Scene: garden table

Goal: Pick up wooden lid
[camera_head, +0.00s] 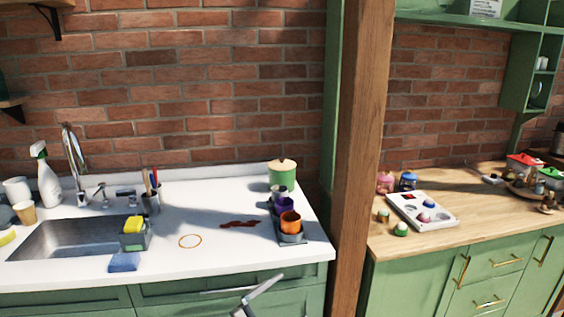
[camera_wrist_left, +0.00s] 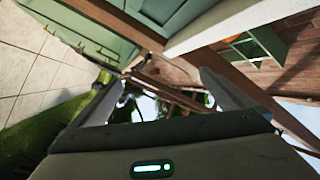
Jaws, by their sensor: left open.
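The wooden lid (camera_head: 282,163) is round and pale with a small dark knob. It sits on a green pot (camera_head: 282,178) at the back right of the white counter. My left gripper (camera_wrist_left: 160,78) is open and empty in the left wrist view, with its two fingers wide apart. The lid is not recognisable in that view. In the head view a grey piece of my own arm or gripper shows at the bottom edge, in front of the counter and well away from the lid. My right gripper is not identifiable in either view.
A dark caddy (camera_head: 290,238) with orange and purple cups stands in front of the pot. A red-brown spill (camera_head: 240,224) and an orange ring mark (camera_head: 190,241) lie on the counter (camera_head: 200,265). A wooden post (camera_head: 356,160) rises right of the counter. The sink (camera_head: 75,238) is left.

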